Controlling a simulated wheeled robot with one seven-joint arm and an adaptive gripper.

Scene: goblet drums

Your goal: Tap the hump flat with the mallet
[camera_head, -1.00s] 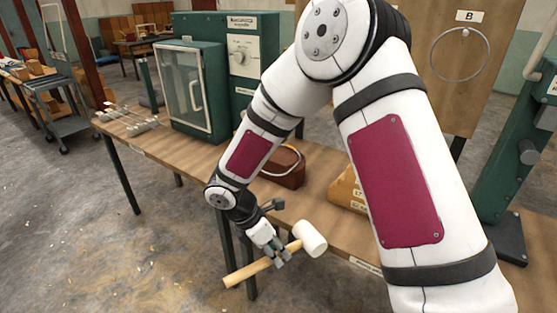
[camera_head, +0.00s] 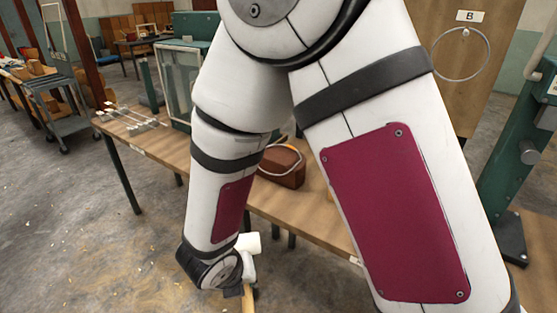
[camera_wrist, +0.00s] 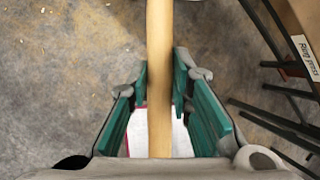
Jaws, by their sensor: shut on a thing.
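The mallet's wooden handle (camera_wrist: 160,60) runs up through the middle of the wrist view, between the green pads of my gripper (camera_wrist: 161,85), which is shut on it. My gripper is mostly hidden there behind my own wrist. It is off the front edge of the bench, over the floor. A pale ring (camera_head: 291,148) lies on a red-brown block (camera_head: 281,172) on the bench. I cannot make out a hump on it.
The wooden bench (camera_head: 170,152) has its front edge and dark legs near my arm. A green cabinet (camera_head: 180,75) and small metal pieces (camera_head: 130,118) stand on its left. Another ring (camera_head: 460,54) hangs on board B. A green machine (camera_head: 520,130) stands right. Floor at left is open.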

